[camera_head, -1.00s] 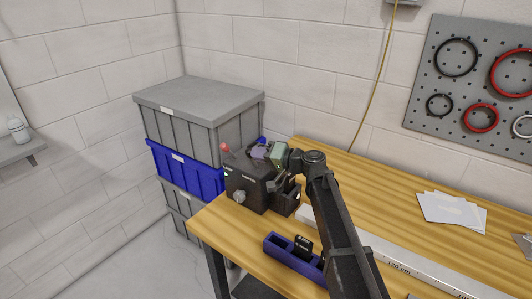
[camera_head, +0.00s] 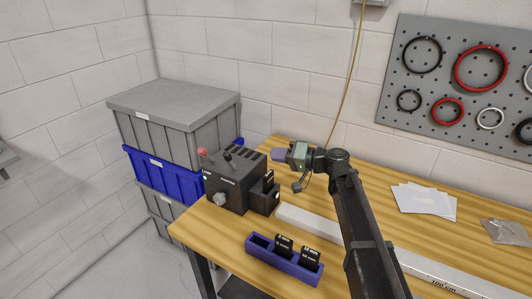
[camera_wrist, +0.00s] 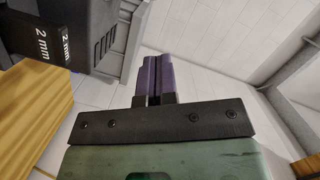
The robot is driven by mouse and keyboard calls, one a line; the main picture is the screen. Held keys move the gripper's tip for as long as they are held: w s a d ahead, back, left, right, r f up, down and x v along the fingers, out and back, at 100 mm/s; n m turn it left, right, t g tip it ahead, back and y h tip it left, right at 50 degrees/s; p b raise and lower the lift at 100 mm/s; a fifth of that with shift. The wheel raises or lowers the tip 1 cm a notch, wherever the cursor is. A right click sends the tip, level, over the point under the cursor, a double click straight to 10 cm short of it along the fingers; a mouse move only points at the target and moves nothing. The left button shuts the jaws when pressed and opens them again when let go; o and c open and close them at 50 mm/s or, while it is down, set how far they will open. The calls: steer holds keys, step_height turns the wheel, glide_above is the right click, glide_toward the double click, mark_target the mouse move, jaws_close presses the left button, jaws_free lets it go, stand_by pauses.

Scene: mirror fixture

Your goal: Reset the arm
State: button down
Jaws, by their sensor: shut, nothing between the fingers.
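My gripper (camera_head: 280,154) is at the end of my arm, in the air to the right of the black fixture box (camera_head: 229,187) with the red-knobbed lever and round grey knob. Its purple fingers (camera_wrist: 154,78) are close together in the wrist view, with nothing between them. The fixture box stands on the left end of the wooden table. In the wrist view a black block marked "2 mm" (camera_wrist: 62,32) shows at the upper left, apart from the fingers.
A blue holder (camera_head: 262,251) with black pieces stands near the table's front edge. A long metal ruler bar (camera_head: 320,225) lies behind it. Stacked crates (camera_head: 175,125) stand left of the table. White cards (camera_head: 424,199) lie at the right. A pegboard (camera_head: 455,85) with rings hangs behind.

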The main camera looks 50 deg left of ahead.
stand_by(0.4)
steer(key=s+d+f+m+t+h, duration=0.15)
steer(key=d+f+h, duration=0.25)
steer(key=d+f, duration=0.4)
steer(key=w+d+f+m+t+h, duration=0.1)
steer(key=w+d+f+t+h, duration=0.15)
steer(key=d, duration=0.95)
steer(key=w+d+f+m+t+h, duration=0.2)
steer(key=w+d+f+h, duration=0.1)
steer(key=d, duration=1)
steer(key=s+d+f+m+t+h, duration=0.1)
steer(key=d+m+h, duration=0.1)
steer(key=d, duration=1.7)
steer(key=s+d+f+m+t+h, duration=0.1)
steer(key=d+m+h, duration=0.2)
steer(key=d, duration=1.6)
steer(key=shift+s+m, duration=0.25)
steer(key=shift+m, duration=1)
